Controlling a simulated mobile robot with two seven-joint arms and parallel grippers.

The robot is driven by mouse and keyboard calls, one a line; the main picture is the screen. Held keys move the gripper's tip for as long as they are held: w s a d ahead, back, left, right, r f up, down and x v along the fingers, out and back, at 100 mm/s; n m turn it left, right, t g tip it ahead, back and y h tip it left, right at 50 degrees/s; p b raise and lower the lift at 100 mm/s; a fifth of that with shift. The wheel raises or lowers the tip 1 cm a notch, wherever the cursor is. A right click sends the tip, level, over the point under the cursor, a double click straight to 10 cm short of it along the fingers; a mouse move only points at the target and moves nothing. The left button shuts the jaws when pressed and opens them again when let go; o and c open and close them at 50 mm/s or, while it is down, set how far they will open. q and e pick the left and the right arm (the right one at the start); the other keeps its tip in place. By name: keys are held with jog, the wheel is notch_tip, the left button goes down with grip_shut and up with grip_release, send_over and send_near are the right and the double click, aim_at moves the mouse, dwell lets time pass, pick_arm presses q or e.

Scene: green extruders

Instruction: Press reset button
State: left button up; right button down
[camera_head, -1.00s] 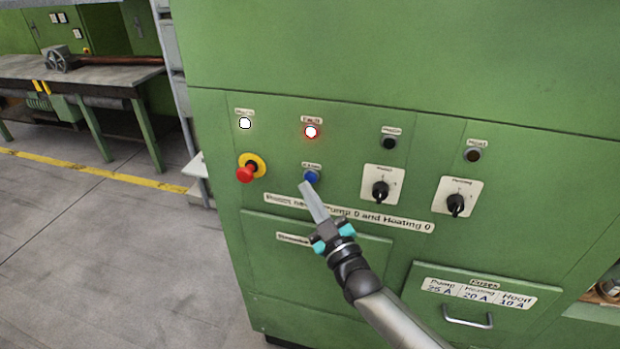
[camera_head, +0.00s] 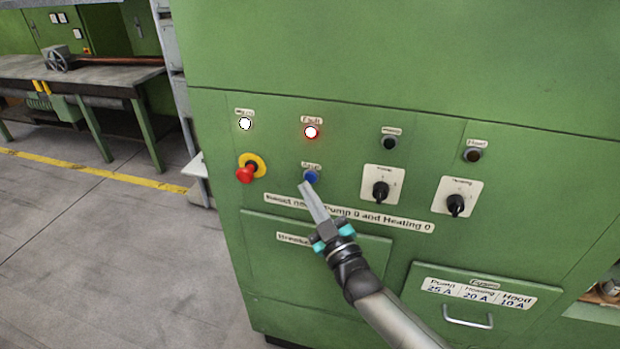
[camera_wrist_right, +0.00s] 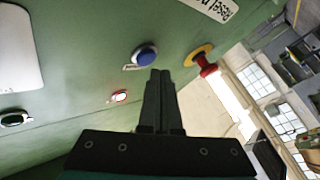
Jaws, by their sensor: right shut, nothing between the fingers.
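The blue reset button (camera_head: 311,177) is on the green cabinet's front panel, under the lit red fault lamp (camera_head: 311,132). My right gripper (camera_head: 304,187) is shut and empty, its fingertips just below and in front of the button in the head view. In the right wrist view, the blue button (camera_wrist_right: 145,55) lies just beyond the fingertips (camera_wrist_right: 160,72), slightly to their left. I cannot tell for sure whether the tips touch it. The fault lamp also shows in the wrist view (camera_wrist_right: 119,97). My left gripper is out of view.
A red emergency stop knob (camera_head: 246,173) on a yellow ring juts out left of the button. Two black rotary switches (camera_head: 380,191) (camera_head: 456,204) are to the right. A white lamp (camera_head: 245,123) is lit. A workbench (camera_head: 82,72) stands at the far left beyond open floor.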

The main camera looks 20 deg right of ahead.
dwell(0.5)
jog(key=shift+w+d, duration=0.3)
jog(key=shift+w, duration=0.05)
jog(key=shift+w+d+b, duration=0.2)
jog(key=shift+w+b, duration=0.1)
jog(key=shift+b, duration=0.05)
dwell(0.5)
jog(key=shift+s+a, duration=0.1)
dwell(0.4)
jog(key=shift+s+a+p, duration=0.35)
jog(key=shift+s+p, duration=0.2)
jog(key=shift+s+a+p, duration=0.7)
jog(key=shift+s+a, duration=0.05)
jog(key=shift+s, duration=0.3)
jog(key=shift+s+a+p, duration=0.65)
jog(key=shift+s+a, duration=0.05)
jog(key=shift+s, duration=0.35)
